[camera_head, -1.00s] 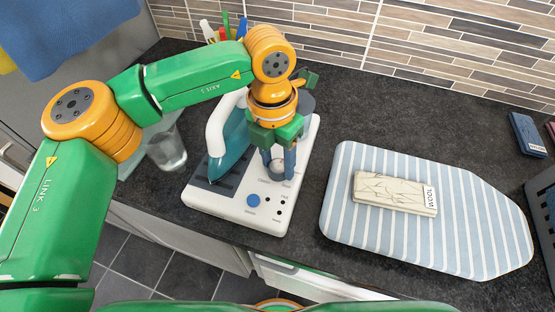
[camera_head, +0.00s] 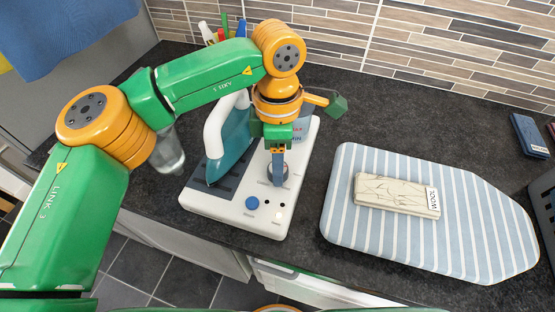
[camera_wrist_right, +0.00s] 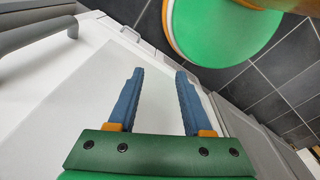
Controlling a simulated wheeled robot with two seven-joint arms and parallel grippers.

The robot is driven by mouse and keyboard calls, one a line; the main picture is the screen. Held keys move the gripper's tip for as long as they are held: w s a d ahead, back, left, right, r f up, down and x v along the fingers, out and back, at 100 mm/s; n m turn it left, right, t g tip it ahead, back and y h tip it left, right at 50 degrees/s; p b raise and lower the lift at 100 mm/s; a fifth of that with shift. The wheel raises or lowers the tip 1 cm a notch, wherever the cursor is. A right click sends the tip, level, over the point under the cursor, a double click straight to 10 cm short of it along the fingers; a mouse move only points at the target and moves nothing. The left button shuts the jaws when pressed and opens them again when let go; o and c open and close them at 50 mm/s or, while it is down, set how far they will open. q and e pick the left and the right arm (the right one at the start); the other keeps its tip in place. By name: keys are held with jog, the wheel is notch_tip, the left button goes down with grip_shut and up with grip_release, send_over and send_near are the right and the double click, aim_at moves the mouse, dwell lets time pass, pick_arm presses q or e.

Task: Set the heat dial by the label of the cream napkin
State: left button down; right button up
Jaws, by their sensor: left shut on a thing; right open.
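The cream napkin (camera_head: 385,193) lies folded on the striped ironing board, with a white label (camera_head: 433,202) reading WOOL at its right end. The white iron station (camera_head: 215,204) stands left of the board. Its heat dial (camera_head: 285,170) is on the panel, partly hidden by my left gripper (camera_head: 277,178). The left gripper points down and is shut on the dial, its fingers nearly in line from the head view. The dial's setting cannot be read. My right gripper (camera_wrist_right: 160,72) is open and empty in the right wrist view, away from the counter top.
A teal and white iron (camera_head: 228,145) rests on the station's left part. A blue button (camera_head: 252,203) and small dots sit on the front panel. A glass (camera_head: 168,152) stands at left. A dark crate (camera_head: 545,205) and a dark blue folded cloth (camera_head: 528,135) are at right.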

pick_arm(q)
jog(key=m, duration=0.4)
jog(key=shift+r+m, duration=0.1)
jog(key=shift+m, duration=0.2)
jog(key=m, duration=0.3)
jog(key=shift+m+y, duration=0.3)
jog(key=m, duration=0.3)
jog(key=shift+d+t, duration=0.1)
jog(key=shift+t, duration=0.2)
jog(key=shift+m, duration=2.1)
jog(key=shift+c, duration=1.5)
grip_release()
jog(key=r, duration=0.7)
jog(key=shift+d, duration=0.2)
